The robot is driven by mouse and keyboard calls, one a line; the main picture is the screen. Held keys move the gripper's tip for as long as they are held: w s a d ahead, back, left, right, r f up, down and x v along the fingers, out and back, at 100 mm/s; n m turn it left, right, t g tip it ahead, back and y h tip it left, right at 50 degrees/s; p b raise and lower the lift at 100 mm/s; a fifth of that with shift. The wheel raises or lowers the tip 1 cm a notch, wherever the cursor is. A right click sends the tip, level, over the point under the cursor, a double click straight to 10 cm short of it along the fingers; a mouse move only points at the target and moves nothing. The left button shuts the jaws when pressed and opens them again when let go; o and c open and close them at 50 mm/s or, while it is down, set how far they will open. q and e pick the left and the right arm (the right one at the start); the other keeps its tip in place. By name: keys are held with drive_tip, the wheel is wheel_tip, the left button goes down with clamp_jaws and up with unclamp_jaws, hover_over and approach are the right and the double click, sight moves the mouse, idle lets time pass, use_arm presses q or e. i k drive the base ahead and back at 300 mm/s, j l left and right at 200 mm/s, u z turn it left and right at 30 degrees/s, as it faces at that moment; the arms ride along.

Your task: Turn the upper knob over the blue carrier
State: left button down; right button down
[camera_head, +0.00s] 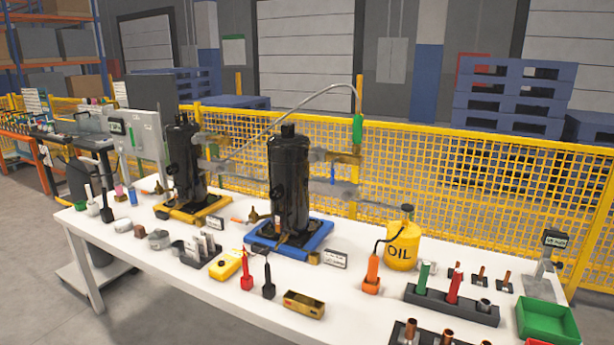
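The blue carrier (318,241) lies on the white table near its middle and bears a tall black compressor (288,185). Brass-coloured fittings (345,158) and a grey round part (318,155) stick out to the right of the compressor's upper half. Which of these is the upper knob I cannot tell at this size. A smaller fitting with a blue part (332,181) shows below them. Another brass fitting (253,215) is low at the carrier's left. Neither of my grippers shows in the head view.
A yellow carrier (215,206) with a second black compressor (186,165) stands left. A pale hose (290,108) arches to a green-handled part (358,128). A yellow oil can (402,250), tool holders and a green bin (546,322) crowd the table (215,296).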

sight(313, 159)
drive_tip(key=i+j, duration=0.2)
drive_tip(key=j, duration=0.15)
drive_tip(key=i+j+z, duration=0.15)
drive_tip(key=i+j, duration=0.25)
drive_tip(key=j, duration=0.3)
drive_tip(key=i+j+z, duration=0.1)
drive_tip(key=j, duration=0.25)
drive_tip(key=i+j+z, duration=0.1)
drive_tip(key=i+j, duration=0.35)
drive_tip(key=j, duration=0.3)
drive_tip(key=i+j+z, duration=0.1)
drive_tip(key=j, duration=0.3)
drive_tip(key=i, duration=0.1)
